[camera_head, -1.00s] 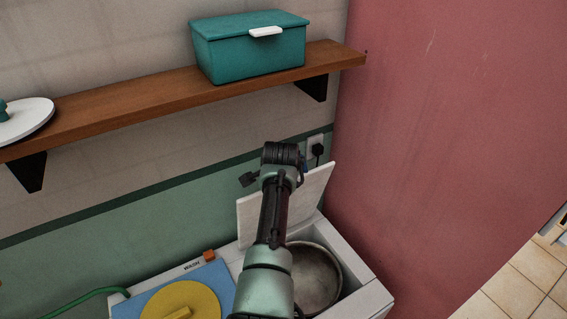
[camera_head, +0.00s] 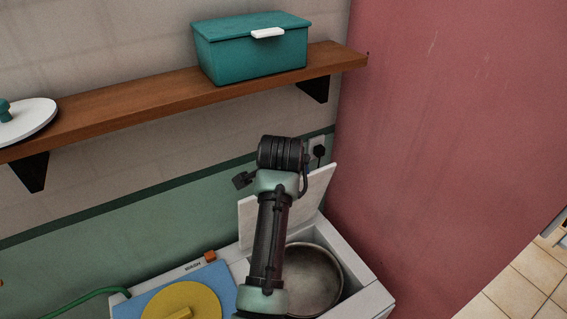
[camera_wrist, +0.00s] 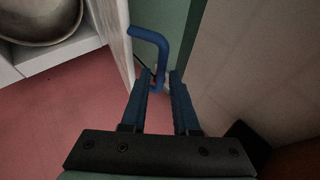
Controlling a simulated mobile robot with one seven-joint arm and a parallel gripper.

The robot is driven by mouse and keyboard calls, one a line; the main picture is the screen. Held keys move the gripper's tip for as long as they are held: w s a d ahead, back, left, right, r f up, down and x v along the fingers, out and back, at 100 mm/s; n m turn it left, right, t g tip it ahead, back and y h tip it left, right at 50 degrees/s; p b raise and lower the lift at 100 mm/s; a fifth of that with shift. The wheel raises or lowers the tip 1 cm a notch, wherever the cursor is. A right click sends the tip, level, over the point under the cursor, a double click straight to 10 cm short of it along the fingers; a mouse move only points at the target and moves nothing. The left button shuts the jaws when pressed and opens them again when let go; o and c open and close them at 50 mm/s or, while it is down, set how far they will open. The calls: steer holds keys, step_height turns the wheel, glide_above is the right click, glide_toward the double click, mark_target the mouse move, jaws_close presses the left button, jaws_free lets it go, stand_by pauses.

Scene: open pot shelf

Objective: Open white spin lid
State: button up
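The white spin lid (camera_head: 316,195) stands raised and tilted up at the back of the white tub, near the wall. Its edge (camera_wrist: 117,38) shows in the wrist view, with a bent blue handle (camera_wrist: 153,38) beside it. My gripper (camera_wrist: 161,76) has its two blue fingers apart. The lower end of the handle appears between the fingertips; I cannot tell whether they touch it. In the head view my arm hides the gripper and part of the lid.
The open tub holds a round metal drum (camera_head: 312,275). A blue wash panel with a yellow lid (camera_head: 185,301) lies to the left. A wooden shelf (camera_head: 140,105) with a teal box (camera_head: 250,52) hangs above. The red wall (camera_head: 430,150) is close on the right.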

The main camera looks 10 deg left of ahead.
steer(key=v, duration=0.5)
steer(key=shift+b, duration=0.35)
